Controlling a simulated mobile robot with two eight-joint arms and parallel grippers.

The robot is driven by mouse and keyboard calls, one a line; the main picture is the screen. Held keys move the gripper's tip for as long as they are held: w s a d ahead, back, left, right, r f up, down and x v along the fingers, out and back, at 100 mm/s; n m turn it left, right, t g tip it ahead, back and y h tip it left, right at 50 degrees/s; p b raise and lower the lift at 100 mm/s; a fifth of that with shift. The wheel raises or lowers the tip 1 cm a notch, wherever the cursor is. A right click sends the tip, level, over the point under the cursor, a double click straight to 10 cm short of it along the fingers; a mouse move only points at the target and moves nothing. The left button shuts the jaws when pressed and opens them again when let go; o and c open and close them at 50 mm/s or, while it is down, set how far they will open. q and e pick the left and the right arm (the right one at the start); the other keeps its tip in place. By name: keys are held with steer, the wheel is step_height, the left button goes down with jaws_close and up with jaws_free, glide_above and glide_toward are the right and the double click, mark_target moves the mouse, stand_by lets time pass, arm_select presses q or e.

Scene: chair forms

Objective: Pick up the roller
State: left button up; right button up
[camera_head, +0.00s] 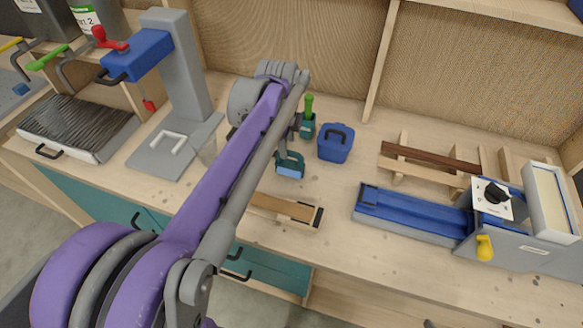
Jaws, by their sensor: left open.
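A small teal tool with a light blue lower part (290,165), which looks like the roller, sits on the wooden bench just right of my left arm. It is small, so I cannot be sure what it is. My left gripper (287,72) is at the far end of the purple and grey arm that crosses the view from the lower left. My right gripper is not in view.
A green-handled item in a teal holder (306,124) and a blue handled box (335,143) stand close by. A wooden block (284,207) lies in front. A blue and grey machine (410,214) is at right, a grey press (185,75) at left.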

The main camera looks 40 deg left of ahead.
mark_target(289, 151)
arm_select(q)
steer(key=f, duration=0.3)
steer(key=w+f, duration=0.1)
steer(key=f, duration=0.1)
steer(key=shift+d, duration=0.1)
jaws_close()
stand_by(1.2)
